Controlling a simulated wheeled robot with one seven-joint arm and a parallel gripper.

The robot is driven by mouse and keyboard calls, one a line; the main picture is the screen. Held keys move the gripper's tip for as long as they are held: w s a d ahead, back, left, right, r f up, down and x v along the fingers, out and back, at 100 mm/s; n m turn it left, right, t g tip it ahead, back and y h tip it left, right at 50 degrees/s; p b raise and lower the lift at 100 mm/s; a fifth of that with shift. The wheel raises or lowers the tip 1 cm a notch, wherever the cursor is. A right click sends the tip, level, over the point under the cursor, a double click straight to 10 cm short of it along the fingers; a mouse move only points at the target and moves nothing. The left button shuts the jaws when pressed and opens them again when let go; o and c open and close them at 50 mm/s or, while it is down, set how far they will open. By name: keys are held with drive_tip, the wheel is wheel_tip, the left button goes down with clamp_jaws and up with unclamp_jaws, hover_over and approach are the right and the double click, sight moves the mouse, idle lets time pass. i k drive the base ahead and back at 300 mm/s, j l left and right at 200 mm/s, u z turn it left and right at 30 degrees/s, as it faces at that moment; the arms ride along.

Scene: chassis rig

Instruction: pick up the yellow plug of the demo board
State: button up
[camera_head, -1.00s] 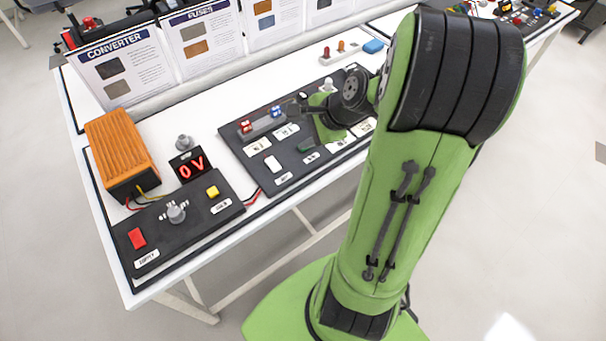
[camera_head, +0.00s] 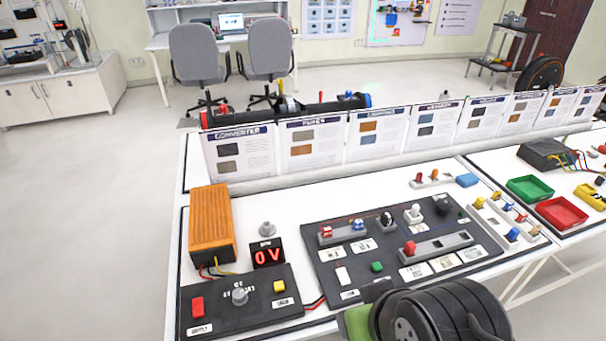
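The dark demo board (camera_head: 330,262) lies on the white table. It bears a red and a blue plug at its back left, black and white ones behind, and a red plug (camera_head: 410,248) in a grey strip. I make out no yellow plug on this board. Small yellow pieces, one of them a yellow plug-like piece (camera_head: 480,202), stand in a light rack just right of the board, among red and blue ones. My gripper is not in view; only a black and green part of my arm shows at the bottom, covering the board's front edge.
Upright cards (camera_head: 375,138) line the back. Green (camera_head: 530,189) and red (camera_head: 562,213) trays stand right.

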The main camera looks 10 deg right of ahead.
sight(480, 201)
drive_tip(key=z, duration=1.75)
